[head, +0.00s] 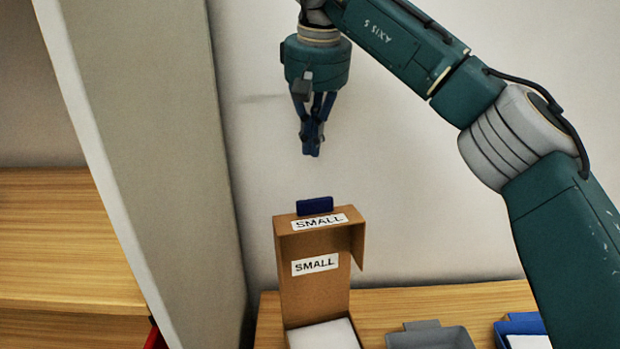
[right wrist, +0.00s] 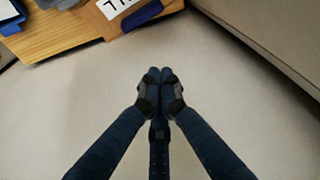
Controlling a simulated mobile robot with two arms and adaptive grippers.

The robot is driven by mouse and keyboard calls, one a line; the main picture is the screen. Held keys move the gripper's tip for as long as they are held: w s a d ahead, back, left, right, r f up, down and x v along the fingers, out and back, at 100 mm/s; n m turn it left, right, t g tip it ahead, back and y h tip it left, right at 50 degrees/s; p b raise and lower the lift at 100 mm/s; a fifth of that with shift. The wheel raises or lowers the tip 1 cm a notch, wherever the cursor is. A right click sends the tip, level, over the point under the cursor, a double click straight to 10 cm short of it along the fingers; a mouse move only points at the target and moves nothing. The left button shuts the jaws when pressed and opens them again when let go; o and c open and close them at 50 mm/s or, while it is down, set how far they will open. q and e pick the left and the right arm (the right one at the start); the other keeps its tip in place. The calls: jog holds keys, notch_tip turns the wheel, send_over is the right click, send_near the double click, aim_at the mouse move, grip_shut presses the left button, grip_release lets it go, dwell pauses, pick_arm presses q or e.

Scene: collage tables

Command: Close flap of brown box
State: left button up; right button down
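The brown box (head: 315,288) stands open on the wooden table, with its tall flap upright at the back. The flap carries two white "SMALL" labels, and a dark blue tab (head: 315,206) sits at its top edge. A white block (head: 324,334) lies inside the box. In the right wrist view a part of the brown flap (right wrist: 113,24) shows at the top. My right gripper (head: 312,150) hangs above the flap, pointing down and apart from it. Its fingertips are together and hold nothing, as the right wrist view (right wrist: 160,75) also shows. My left gripper is out of view.
A grey tray (head: 430,338) and a blue tray (head: 518,327) stand on the table (head: 400,302) to the right of the box. A pale partition (head: 150,130) rises at the left, beside a wooden surface (head: 60,245). A plain wall stands behind the table.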

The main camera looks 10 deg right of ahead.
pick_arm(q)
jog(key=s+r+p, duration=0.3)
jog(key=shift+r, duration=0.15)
pick_arm(e)
notch_tip(320, 180, down, 9)
jog(key=s, duration=0.2)
jog(key=shift+s+r, duration=0.15)
jog(key=shift+s, duration=0.15)
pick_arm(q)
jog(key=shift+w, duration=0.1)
